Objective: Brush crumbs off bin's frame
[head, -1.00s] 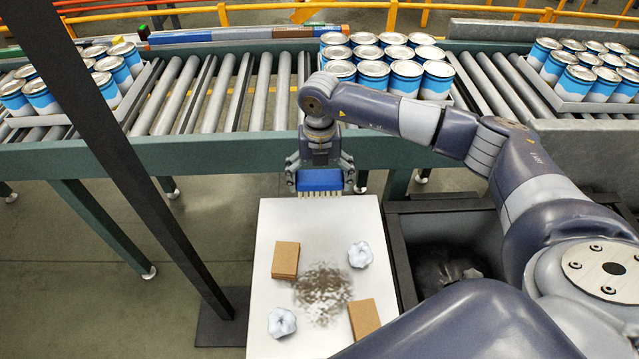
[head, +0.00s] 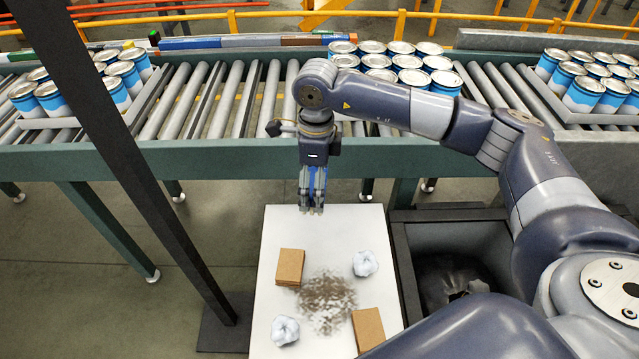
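A scattered patch of brown-grey crumbs (head: 327,300) lies mid-table, nearer me than the brush. A dark bin (head: 401,260) stands against the table's right side, its frame bare where visible and its right part hidden by my arm. Dark rumpled contents show inside it. My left gripper is out of view.
Two cardboard pieces (head: 289,267) (head: 368,329) and two crumpled white wads (head: 365,263) (head: 285,330) surround the crumbs. A roller conveyor (head: 225,100) with trays of blue cans (head: 400,65) runs behind. A dark post (head: 140,165) stands at left.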

